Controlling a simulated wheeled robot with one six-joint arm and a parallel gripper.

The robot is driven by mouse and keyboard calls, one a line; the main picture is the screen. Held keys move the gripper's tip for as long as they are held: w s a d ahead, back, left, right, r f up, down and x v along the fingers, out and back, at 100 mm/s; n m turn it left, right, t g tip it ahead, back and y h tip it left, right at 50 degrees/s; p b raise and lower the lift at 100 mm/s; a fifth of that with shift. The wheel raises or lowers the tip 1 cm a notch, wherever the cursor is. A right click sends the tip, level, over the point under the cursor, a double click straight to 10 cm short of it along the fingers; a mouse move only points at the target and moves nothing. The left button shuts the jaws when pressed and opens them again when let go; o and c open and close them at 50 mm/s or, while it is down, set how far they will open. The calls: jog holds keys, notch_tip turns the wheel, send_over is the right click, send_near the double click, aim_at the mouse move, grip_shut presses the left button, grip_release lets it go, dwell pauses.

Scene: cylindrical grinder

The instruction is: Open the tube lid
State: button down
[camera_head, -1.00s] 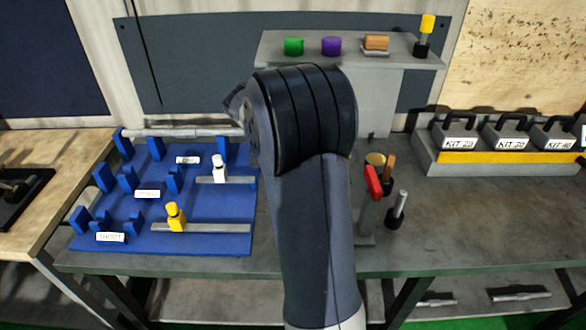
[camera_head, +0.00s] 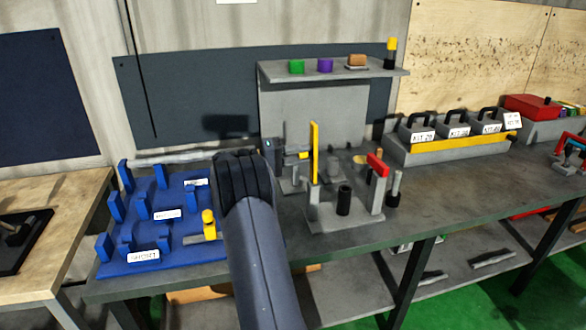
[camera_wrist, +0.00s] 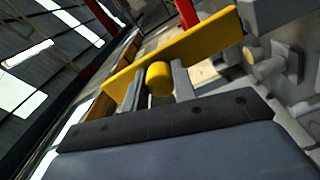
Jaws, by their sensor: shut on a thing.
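A yellow plate (camera_head: 314,152), apparently the lid, stands upright on edge above the grey bench fixture in the head view. A yellow knob (camera_wrist: 158,79) sticks out from its face. My gripper (camera_wrist: 158,84) is shut on this knob, one finger on each side, with the plate just beyond the fingertips in the wrist view. In the head view my gripper (camera_head: 298,155) reaches the plate from its left side. A dark upright cylinder (camera_head: 344,200) stands on the grey base right of the plate; I cannot tell whether it is the tube. My arm hides part of the fixture.
A red-topped grey post (camera_head: 377,168) stands close right of the cylinder. A blue rack (camera_head: 165,258) lies left of my arm. A grey shelf (camera_head: 280,75) with small coloured pieces is behind. Kit boxes (camera_head: 455,143) stand at the right; the bench's front right is clear.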

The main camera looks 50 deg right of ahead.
jog(key=shift+w+a+f+g+h+b, duration=0.45)
jog(key=shift+a+h+b, duration=0.15)
jog(key=shift+b, duration=0.35)
jog(key=shift+r, duration=0.1)
jog(key=c, duration=1.1)
grip_release()
jog(key=shift+c, duration=0.2)
jog(key=b+v, duration=0.1)
jog(key=v, duration=0.9)
jog(key=shift+w+a, duration=0.2)
jog(key=shift+a, duration=0.1)
jog(key=shift+d, duration=0.1)
jog(key=p+x, duration=0.1)
jog(key=x, duration=0.9)
jog(key=shift+s+d, duration=0.25)
jog(key=shift+d, duration=0.05)
